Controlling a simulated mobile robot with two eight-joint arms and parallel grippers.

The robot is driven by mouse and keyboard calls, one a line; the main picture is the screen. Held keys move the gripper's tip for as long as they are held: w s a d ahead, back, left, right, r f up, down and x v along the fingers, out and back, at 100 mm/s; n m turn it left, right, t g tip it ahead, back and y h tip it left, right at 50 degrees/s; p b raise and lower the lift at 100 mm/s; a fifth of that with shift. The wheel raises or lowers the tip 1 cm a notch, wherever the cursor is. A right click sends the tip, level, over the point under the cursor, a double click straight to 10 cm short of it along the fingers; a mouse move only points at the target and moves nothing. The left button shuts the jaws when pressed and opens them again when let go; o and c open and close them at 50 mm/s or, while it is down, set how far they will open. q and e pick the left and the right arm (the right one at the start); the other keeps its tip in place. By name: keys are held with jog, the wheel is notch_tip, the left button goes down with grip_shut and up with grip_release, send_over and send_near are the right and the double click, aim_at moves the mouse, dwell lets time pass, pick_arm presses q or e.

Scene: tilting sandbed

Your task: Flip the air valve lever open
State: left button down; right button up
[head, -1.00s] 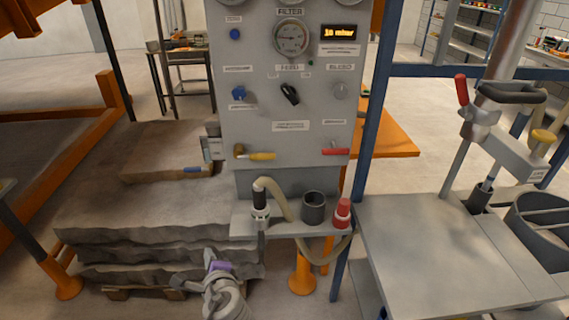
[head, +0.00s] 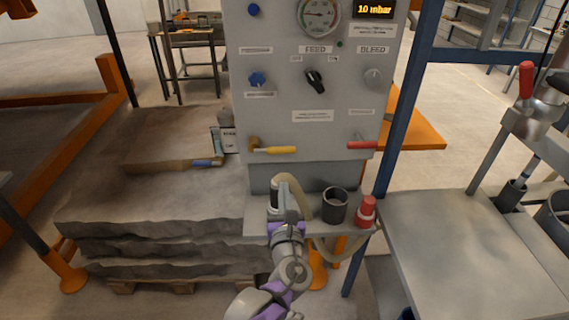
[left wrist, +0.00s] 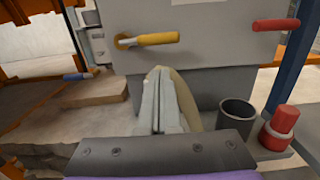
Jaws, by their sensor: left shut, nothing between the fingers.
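The grey control panel (head: 330,100) carries a yellow-handled lever (head: 278,150) at lower left and a red-handled lever (head: 361,145) at lower right. Both handles lie about horizontal; their small labels are too blurred to read. The yellow lever (left wrist: 152,39) has a brass pivot at its left end, and the red lever (left wrist: 276,25) also shows in the left wrist view. My left gripper (head: 284,190) is below the yellow lever, in front of the shelf, apart from both levers. In the left wrist view its fingers (left wrist: 160,88) are together and empty. My right gripper is out of view.
The shelf under the panel holds a dark cup (head: 335,207), a red-capped item (head: 366,211) and a beige hose (head: 300,195) close by my fingers. A grey table (head: 450,250) stands at right.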

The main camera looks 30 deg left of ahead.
aim_at(274, 150)
pick_arm(q)
jog(key=x, duration=1)
dwell(0.4)
jog(key=shift+r+n+p, duration=0.15)
jog(key=shift+n+p, duration=0.2)
jog(key=shift+n, duration=0.05)
